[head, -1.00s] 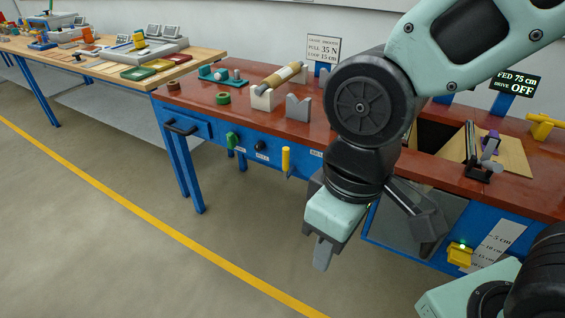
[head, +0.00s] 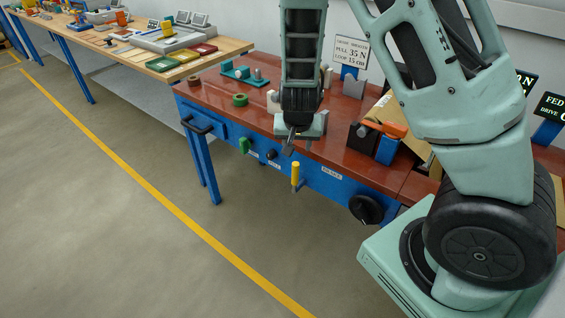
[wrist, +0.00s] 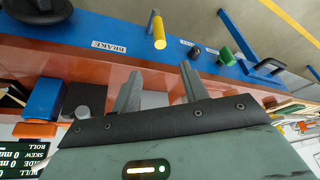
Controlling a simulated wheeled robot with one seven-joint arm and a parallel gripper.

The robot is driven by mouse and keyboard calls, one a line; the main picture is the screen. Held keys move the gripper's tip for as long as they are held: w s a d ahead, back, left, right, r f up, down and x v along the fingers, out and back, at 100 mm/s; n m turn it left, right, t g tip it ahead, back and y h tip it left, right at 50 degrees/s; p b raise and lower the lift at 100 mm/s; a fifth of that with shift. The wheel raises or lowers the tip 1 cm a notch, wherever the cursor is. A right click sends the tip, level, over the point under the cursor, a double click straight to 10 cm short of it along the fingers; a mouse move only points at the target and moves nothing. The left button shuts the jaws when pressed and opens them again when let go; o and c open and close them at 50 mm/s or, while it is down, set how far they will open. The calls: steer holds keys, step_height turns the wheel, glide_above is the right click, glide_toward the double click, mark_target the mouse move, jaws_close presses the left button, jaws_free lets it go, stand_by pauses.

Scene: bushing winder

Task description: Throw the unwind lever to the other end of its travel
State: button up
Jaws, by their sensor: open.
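On the blue front panel a yellow upright handle (head: 295,174) stands out, also seen in the wrist view (wrist: 159,32). The small labels beside these two are unreadable, so I cannot tell which control is the unwind lever. My gripper (head: 299,142) is open and empty, above the bench's front edge behind the yellow handle. In the wrist view its two fingers (wrist: 160,70) point towards the panel, apart from the yellow handle.
A BRAKE label (head: 331,172) lies between the yellow handle and a black handwheel (head: 366,209). An orange-and-blue block (head: 389,141) stands on the red bench (head: 210,115). A black drawer pull (head: 198,127) is at left. The floor in front is clear.

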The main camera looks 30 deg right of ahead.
mark_target(295, 169)
steer(key=x, duration=1.7)
steer(key=shift+f, duration=0.15)
jaws_close()
steer(key=shift+w, duration=0.1)
